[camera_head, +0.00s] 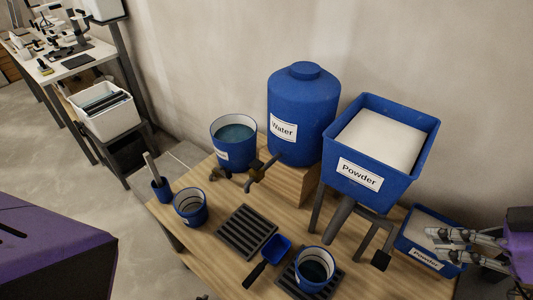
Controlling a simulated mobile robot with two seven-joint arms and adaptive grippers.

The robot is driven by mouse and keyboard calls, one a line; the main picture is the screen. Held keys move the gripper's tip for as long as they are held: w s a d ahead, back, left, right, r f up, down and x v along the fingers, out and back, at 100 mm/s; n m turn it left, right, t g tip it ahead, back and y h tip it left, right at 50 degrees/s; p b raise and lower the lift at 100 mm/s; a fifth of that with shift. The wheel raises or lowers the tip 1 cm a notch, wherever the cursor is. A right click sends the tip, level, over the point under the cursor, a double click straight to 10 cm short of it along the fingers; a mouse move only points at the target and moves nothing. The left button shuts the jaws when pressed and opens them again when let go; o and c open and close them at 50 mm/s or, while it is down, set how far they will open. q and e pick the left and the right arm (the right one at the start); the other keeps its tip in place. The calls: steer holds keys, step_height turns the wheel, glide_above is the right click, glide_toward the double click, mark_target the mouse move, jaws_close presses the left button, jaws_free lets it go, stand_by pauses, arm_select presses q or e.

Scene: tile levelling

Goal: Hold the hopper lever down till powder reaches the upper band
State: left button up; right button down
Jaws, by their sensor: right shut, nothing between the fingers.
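The blue hopper (353,178), labelled Powder and full of pale powder (381,138), stands on legs at the back right of the table. Its grey spout (338,220) slants down toward a blue cup (299,275) with a pale inner wall and dark band lines. The cup's bottom looks dark; I cannot make out a powder level. The lever, with a black end pad (380,261), hangs right of the spout. My right gripper (434,241) is shut and empty, over the powder tub and apart from the lever pad. My left gripper is out of view.
A blue powder tub (408,246) sits under my right gripper. Left of the hopper are a water tank (303,105), a bucket of water (219,154) and a tap (255,176). A second banded cup (181,211), a slatted rack (247,209) and a scoop (275,248) occupy the front.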

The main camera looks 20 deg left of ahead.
steer(key=shift+f, duration=0.15)
steer(key=b, duration=0.1)
glide_above(382, 257)
steer(key=f, duration=0.7)
steer(key=shift+a, duration=0.25)
steer(key=f, duration=0.3)
steer(key=shift+d+f, duration=0.1)
steer(key=shift+d, duration=0.15)
steer(key=shift+f, duration=0.35)
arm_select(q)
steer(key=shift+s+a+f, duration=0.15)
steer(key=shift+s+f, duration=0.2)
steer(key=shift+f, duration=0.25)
